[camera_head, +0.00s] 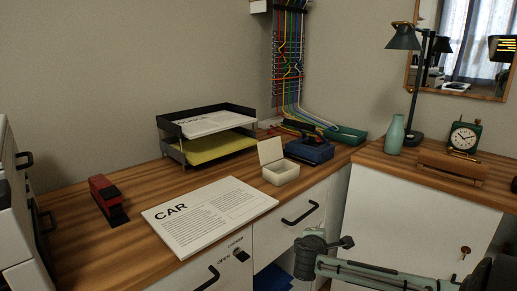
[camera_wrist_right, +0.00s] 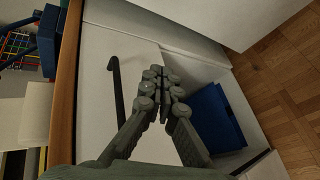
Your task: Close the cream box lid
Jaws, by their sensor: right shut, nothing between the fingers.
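The cream box (camera_head: 282,174) sits on the wooden desk near its front edge. Its lid (camera_head: 270,150) stands up, open, at the back of the box. A cream shape at the left edge of the right wrist view appears to be the same box (camera_wrist_right: 36,120). My right gripper (camera_head: 312,250) is in front of the desk, lower than the desktop and apart from the box. In the right wrist view its fingers (camera_wrist_right: 160,82) are together and hold nothing. My left gripper is not in view.
Behind the box lie a blue object (camera_head: 311,151) and a green case (camera_head: 345,135). A "CAR" document (camera_head: 210,215) lies left of it, with a paper tray (camera_head: 165,130) and red stapler (camera_head: 107,195) farther left. Drawer handles (camera_head: 300,213) stick out below the desktop.

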